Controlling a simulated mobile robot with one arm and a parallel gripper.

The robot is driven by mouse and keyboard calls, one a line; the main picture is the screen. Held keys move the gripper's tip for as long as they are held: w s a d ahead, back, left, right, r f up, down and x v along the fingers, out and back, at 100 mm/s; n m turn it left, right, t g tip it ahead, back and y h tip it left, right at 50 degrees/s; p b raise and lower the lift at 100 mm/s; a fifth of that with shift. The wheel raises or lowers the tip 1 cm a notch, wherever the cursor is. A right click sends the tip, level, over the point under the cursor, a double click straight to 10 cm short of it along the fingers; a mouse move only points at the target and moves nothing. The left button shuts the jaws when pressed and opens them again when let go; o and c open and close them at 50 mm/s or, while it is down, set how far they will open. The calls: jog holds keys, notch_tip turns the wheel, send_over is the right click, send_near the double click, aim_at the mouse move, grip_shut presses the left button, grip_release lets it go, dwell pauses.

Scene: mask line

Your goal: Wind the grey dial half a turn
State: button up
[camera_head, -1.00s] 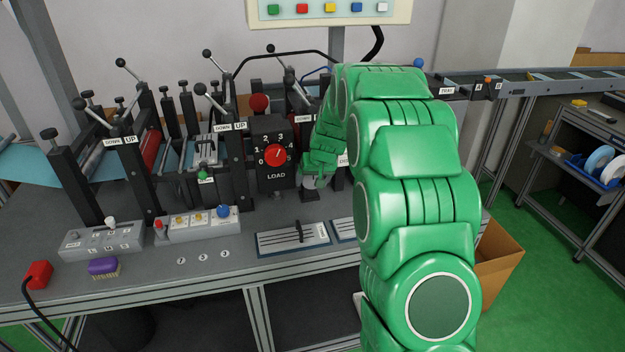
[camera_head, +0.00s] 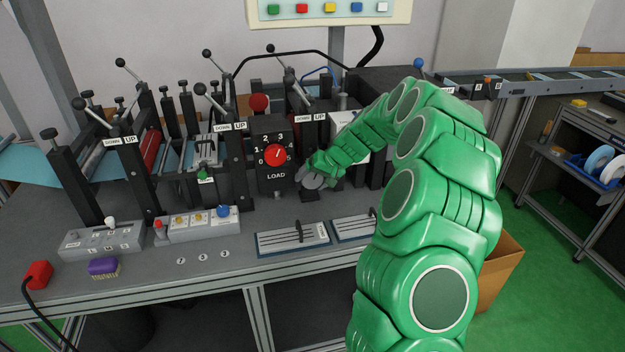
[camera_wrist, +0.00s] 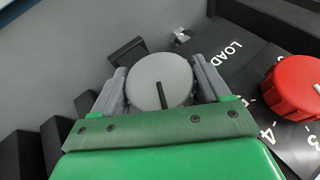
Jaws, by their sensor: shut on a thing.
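The grey dial (camera_wrist: 158,80) is a round disc with a dark pointer line. In the wrist view it sits between the two fingers of my gripper (camera_wrist: 160,88), one finger on each side of its rim. In the head view the dial (camera_head: 314,182) is partly covered by my gripper (camera_head: 309,175), which reaches it from the upper right. The dial stands on the bench just right of the black LOAD box (camera_head: 276,178). My gripper is shut on the dial.
The red LOAD knob (camera_head: 275,155) is close to the left of my gripper and also shows in the wrist view (camera_wrist: 293,88). Black posts and levers stand behind. Two slider panels (camera_head: 290,239) lie in front on the bench. A purple brush (camera_head: 103,266) lies at the left.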

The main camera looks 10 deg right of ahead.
aim_at(319, 177)
jog(key=m+y, duration=0.1)
jog(key=y, duration=0.3)
jog(key=shift+f, duration=0.1)
jog(key=shift+d+m+t+y, duration=0.1)
jog(key=shift+m+t+y, duration=0.4)
jog(key=shift+y, duration=1)
jog(key=o, duration=1)
jog(key=shift+v, duration=3.95)
